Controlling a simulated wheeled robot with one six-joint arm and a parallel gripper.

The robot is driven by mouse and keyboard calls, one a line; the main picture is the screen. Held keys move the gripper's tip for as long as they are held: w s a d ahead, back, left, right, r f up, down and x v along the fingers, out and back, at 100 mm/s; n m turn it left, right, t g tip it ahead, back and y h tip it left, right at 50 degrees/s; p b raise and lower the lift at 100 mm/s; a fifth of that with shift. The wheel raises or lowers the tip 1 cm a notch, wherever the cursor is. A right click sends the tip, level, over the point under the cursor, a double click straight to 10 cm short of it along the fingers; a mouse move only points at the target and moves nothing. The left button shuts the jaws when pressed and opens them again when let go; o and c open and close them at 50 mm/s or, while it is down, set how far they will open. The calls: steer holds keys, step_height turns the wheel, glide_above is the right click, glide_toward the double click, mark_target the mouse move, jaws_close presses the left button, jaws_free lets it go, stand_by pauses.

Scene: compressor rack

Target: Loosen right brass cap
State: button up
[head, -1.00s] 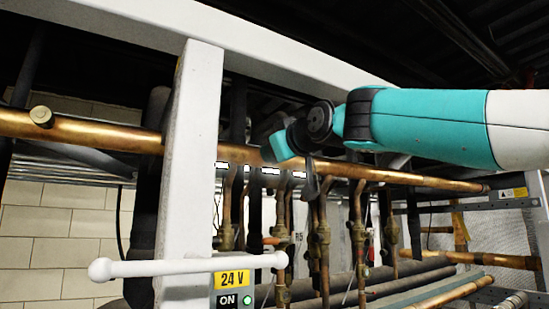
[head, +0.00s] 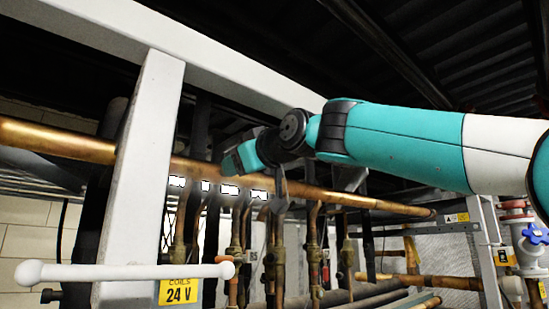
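The long copper pipe (head: 340,198) runs across the rack behind the white post. Several vertical copper lines with brass valve bodies (head: 313,258) hang below it. I cannot pick out the right brass cap among these small fittings. My teal and white arm reaches in from the right to the pipe. My gripper (head: 281,187) is a small dark shape below the wrist, in front of or close to the pipe. Its fingers are too small and dark to tell open from shut, and I cannot tell whether it touches anything.
A white post (head: 137,180) and a white bar handle (head: 125,271) stand at the left front, beside a yellow 24 V label (head: 178,291). A large white beam (head: 200,52) crosses above. A valve with a blue handwheel (head: 535,233) is at the right edge.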

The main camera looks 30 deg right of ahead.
steer(key=s+d+b, duration=0.2)
steer(key=s+b, duration=0.5)
steer(key=s, duration=0.6)
steer(key=shift+s+d, duration=0.15)
steer(key=shift+d, duration=0.15)
